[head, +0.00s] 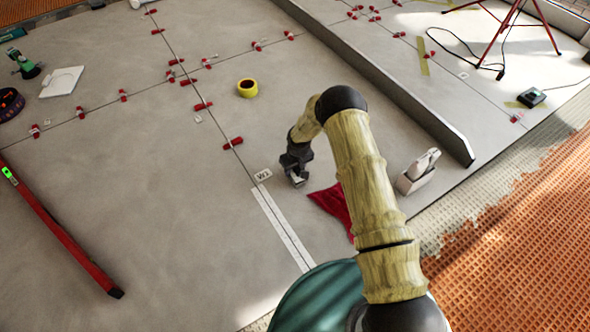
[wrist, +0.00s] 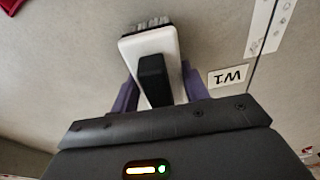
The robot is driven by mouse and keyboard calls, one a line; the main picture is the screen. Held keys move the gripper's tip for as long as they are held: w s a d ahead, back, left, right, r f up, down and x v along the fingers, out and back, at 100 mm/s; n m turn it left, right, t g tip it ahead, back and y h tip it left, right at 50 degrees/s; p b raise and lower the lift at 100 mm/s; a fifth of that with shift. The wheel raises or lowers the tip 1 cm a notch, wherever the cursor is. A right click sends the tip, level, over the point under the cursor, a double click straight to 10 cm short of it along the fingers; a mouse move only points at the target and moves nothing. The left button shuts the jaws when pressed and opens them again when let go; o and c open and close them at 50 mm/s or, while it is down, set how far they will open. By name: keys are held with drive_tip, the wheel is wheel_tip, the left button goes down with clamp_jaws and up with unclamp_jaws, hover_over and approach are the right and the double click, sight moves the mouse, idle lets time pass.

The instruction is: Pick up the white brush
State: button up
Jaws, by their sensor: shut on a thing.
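The white brush (wrist: 146,45) is in the wrist view, a white block with a black grip on top and dark bristles along its far edge. My gripper (wrist: 158,90) has its two purple fingers on either side of the brush and is shut on it. In the head view my gripper (head: 296,172) points down at the tile floor, and only a small part of the brush shows beneath it. I cannot tell whether the brush touches the floor.
A "W1" label (head: 263,175) and a white strip (head: 283,230) lie beside my gripper. A red cloth (head: 332,203) lies to its right, with a white object (head: 418,172) farther right. A yellow tape roll (head: 247,88) and a long grey bar (head: 400,92) lie beyond.

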wheel_tip(320, 180, up, 9)
drive_tip(key=p, duration=0.5)
drive_tip(key=shift+r+p, duration=0.1)
drive_tip(key=shift+p, duration=0.2)
drive_tip(key=shift+d+r, duration=0.15)
drive_tip(key=shift+r, duration=0.2)
drive_tip(key=s+d+r+m+p, duration=0.2)
drive_tip(key=d+r+p, duration=0.3)
drive_tip(key=r, duration=0.6)
drive_tip(key=s+d+r+m+p, duration=0.2)
drive_tip(key=s+d+r+p, duration=0.3)
drive_tip(key=r, duration=0.6)
drive_tip(key=s+d+r+m+h+p, duration=0.1)
drive_tip(key=s+d+r+m+p, duration=0.1)
drive_tip(key=d+r+p, duration=0.5)
wheel_tip(320, 180, up, 4)
drive_tip(key=shift+s+d+r+p, duration=0.25)
drive_tip(key=shift+s+p, duration=0.3)
drive_tip(key=shift+s, duration=0.15)
drive_tip(key=shift+f, duration=0.1)
